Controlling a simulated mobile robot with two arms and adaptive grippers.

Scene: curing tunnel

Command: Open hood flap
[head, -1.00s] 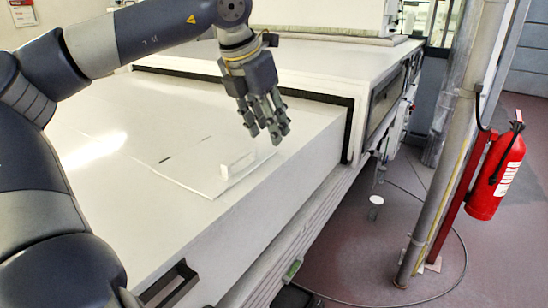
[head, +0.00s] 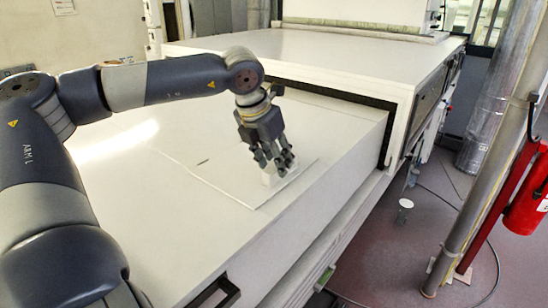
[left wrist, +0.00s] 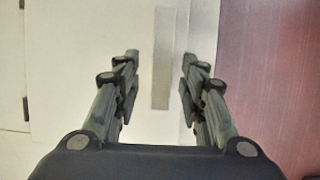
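The hood flap (head: 235,182) is a flat white panel lying closed in the top of the white hood, outlined by thin seams. Its small upright white handle (head: 269,177) stands near the panel's right edge. My left gripper (head: 277,168) points down at the handle in the head view and partly hides it. In the left wrist view my left gripper (left wrist: 158,72) is open, with the handle (left wrist: 161,58) showing as a pale strip between the two fingers, apart from both. My right gripper is not in view.
A taller white tunnel housing (head: 330,60) with a black-edged opening stands behind the hood. A metal post (head: 485,165) and a red fire extinguisher (head: 526,195) stand at the right. The dark red floor (head: 420,220) beside the hood holds a cable and a small white-topped stand (head: 404,204).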

